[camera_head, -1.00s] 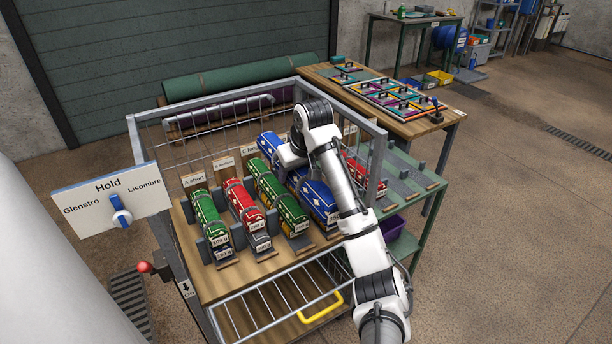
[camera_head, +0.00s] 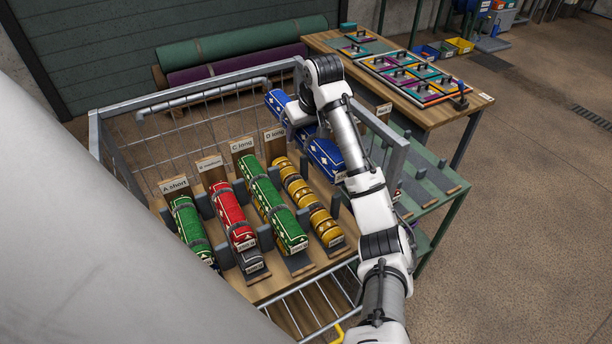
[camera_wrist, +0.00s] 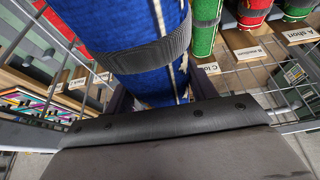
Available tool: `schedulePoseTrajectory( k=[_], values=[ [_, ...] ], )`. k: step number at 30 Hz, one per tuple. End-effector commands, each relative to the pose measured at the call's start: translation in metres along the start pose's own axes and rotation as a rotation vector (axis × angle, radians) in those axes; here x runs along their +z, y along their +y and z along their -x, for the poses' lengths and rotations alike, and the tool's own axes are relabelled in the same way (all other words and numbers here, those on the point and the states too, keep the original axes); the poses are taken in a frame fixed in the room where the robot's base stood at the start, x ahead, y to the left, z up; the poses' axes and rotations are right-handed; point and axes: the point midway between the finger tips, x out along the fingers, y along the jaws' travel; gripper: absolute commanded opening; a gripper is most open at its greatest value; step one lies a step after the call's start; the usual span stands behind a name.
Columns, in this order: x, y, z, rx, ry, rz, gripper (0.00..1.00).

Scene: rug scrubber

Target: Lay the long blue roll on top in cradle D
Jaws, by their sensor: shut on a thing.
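The long blue roll (camera_head: 324,158) has white patterning and is held in the air at the cage's right side, behind and right of cradle D; my arm hides its middle. My gripper (camera_head: 300,117) is shut on it. In the wrist view the blue roll (camera_wrist: 150,82), with a dark strap, runs up between my gripper's fingers (camera_wrist: 160,98). Cradle D, marked by its "D long" sign (camera_head: 274,134), holds a yellow roll (camera_head: 308,202) with dark bands. No other roll shows on top of the yellow one.
Left of D, a long green roll (camera_head: 272,202) lies in cradle C, a red roll (camera_head: 233,212) in B and a short green roll (camera_head: 189,225) in A. Cage rails (camera_head: 200,79) surround the cradles. A green side rack (camera_head: 425,180) stands right, partly behind my arm.

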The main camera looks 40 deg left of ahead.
Motion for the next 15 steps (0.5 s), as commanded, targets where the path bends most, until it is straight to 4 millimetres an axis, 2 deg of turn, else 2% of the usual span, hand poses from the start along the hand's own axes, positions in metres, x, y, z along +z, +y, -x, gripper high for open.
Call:
schedulePoseTrajectory(
  k=[5, 11, 15],
  values=[
    [0.008, 0.000, -0.018, -0.002, -0.002, -0.001, 0.23],
    [0.029, 0.000, -0.070, 0.000, 0.001, 0.000, 0.23],
    [0.039, 0.000, -0.094, 0.001, 0.002, 0.001, 0.23]
  ],
)
